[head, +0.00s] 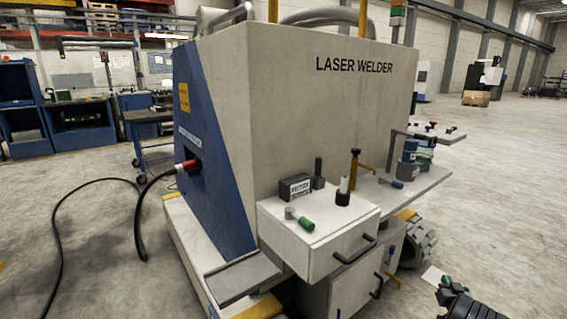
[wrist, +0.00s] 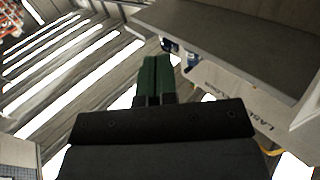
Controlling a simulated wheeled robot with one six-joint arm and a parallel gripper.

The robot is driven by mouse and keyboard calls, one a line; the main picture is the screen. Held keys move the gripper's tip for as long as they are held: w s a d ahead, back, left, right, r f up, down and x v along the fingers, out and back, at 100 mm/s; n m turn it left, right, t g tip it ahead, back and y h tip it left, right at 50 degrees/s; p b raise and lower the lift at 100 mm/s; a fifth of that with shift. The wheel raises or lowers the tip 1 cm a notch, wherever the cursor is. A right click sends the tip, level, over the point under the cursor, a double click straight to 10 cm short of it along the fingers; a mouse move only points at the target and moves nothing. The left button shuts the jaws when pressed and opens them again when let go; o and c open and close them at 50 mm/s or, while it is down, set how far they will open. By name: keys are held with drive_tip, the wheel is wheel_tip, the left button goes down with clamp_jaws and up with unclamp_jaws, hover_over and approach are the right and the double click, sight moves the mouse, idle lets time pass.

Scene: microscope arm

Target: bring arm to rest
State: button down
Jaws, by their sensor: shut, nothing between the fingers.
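My gripper (head: 447,281) shows at the lower right of the head view, in front of the machine and apart from it, with dark links and a small green tip. In the wrist view my gripper (wrist: 156,62) has its two green fingers shut together with nothing between them, pointing up the picture. The laser welder (head: 310,110) is a large white and blue cabinet filling the middle of the head view. A brass-coloured post (head: 354,168) stands at its front, near the drawer top. I cannot tell which part, if any, is a microscope arm.
A drawer box (head: 335,243) with a dark handle juts from the welder; small items stand on top. A side shelf (head: 425,183) holds cans. A black cable (head: 140,215) lies at left. The floor (head: 500,190) at right is largely clear. The wrist view shows bright ceiling strips (wrist: 55,48).

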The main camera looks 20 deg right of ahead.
drive_tip(key=w+a+r+g+y+p, duration=0.1)
drive_tip(key=w+a+r+p, duration=0.4)
drive_tip(key=r, duration=0.4)
drive_tip(key=w+a+r+n+g+p, duration=0.1)
drive_tip(key=w+a+r+p, duration=0.15)
drive_tip(key=a+r, duration=0.55)
drive_tip(key=w+a+r+g+y+p, duration=0.15)
drive_tip(key=w+a+r+p, duration=0.3)
drive_tip(key=r, duration=0.55)
drive_tip(key=a+r+g+p, duration=0.2)
drive_tip(key=a+r+p, duration=0.1)
drive_tip(key=a+r, duration=0.7)
drive_tip(key=s+a+r+n+g+y+p, duration=0.1)
drive_tip(key=s+a+r+y+p, duration=0.2)
drive_tip(key=a, duration=0.5)
drive_tip(key=s+a+r+n+g+y+p, duration=0.1)
drive_tip(key=s+a+r+p, duration=0.35)
drive_tip(key=a, duration=0.45)
drive_tip(key=s+a+r+n+g+y+p, duration=0.2)
drive_tip(key=s+a+r+n+g+p, duration=0.1)
drive_tip(key=s+a, duration=1.1)
drive_tip(key=s+r+g+p, duration=0.1)
drive_tip(key=s+p, duration=0.1)
drive_tip(key=s, duration=0.1)
drive_tip(key=shift+s+r+y, duration=0.2)
drive_tip(key=shift+s+y, duration=0.15)
drive_tip(key=shift+s, duration=0.05)
